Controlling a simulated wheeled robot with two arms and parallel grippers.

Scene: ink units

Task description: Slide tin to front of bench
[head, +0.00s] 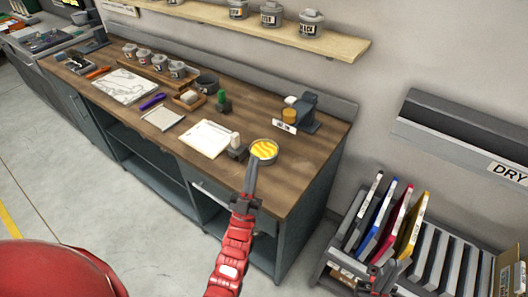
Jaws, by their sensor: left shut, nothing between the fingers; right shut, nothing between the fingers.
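A round tin (264,149) with yellow contents stands upright on the wooden bench top (300,165), toward its right end and a little back from the front edge. My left gripper (252,172) is shut and empty. It reaches over the front edge with its fingertips at the tin's near side; I cannot tell whether they touch it. My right gripper (386,271) is shut and empty, low at the right in front of the rack, away from the bench.
A small grey-white block (237,148) and a white sheet (206,138) lie left of the tin. A grey stand (304,112) with a label is behind it. The rack of coloured panels (385,225) stands right of the bench. Bench top between tin and right end is clear.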

